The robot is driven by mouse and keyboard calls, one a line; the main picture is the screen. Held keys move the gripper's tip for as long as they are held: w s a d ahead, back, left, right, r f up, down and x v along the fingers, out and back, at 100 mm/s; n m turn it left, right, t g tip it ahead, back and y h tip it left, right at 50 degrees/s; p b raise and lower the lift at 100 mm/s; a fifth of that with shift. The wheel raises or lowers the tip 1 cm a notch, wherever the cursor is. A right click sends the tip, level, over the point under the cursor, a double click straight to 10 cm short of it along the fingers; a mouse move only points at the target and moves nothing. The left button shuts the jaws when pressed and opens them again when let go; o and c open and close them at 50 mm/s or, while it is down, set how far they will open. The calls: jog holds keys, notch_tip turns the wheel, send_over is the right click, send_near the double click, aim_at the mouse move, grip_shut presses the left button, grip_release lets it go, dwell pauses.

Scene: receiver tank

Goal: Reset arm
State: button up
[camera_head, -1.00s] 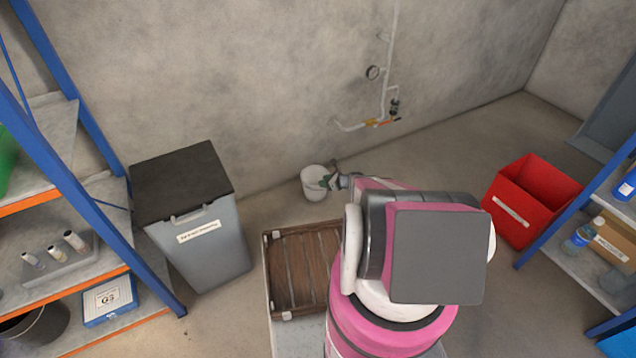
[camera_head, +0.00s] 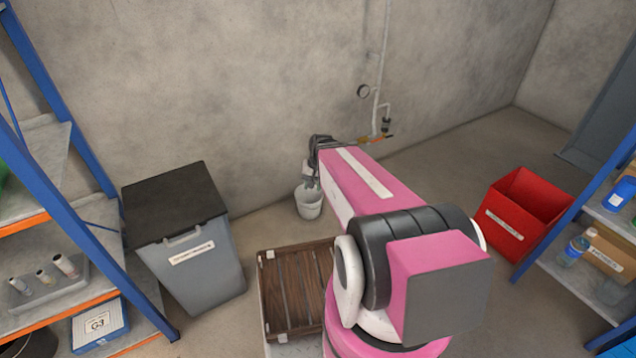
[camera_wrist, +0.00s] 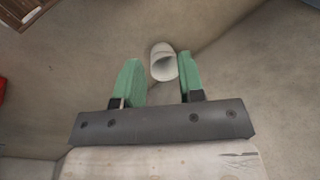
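My gripper (camera_wrist: 160,82) shows in the wrist view with its two green fingers apart and nothing between them. The white bucket (camera_wrist: 164,64) shows beyond the fingertips, apart from them. In the head view my gripper (camera_head: 310,180) hangs just above the bucket (camera_head: 309,203), which stands on the floor by the back wall. My pink arm reaches out toward the wall and hides part of the pipe's lower end. The inside of the bucket cannot be made out clearly.
A pipe with a gauge and valve (camera_head: 374,138) runs down the wall right of my gripper. A grey lidded bin (camera_head: 200,275) stands left, a wooden-slatted tray (camera_head: 262,300) near my base. A red box (camera_head: 505,235) and shelves (camera_head: 570,225) stand right. Floor between is clear.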

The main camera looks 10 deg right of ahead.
jog(key=s+r+n+h, duration=0.1)
jog(key=r, duration=0.1)
jog(key=s+d+r+n+h, duration=0.1)
jog(key=s+r, duration=0.1)
jog(key=shift+s+r+n, duration=0.1)
jog(key=shift+s+n, duration=0.15)
jog(key=shift+n, duration=0.15)
dwell(0.8)
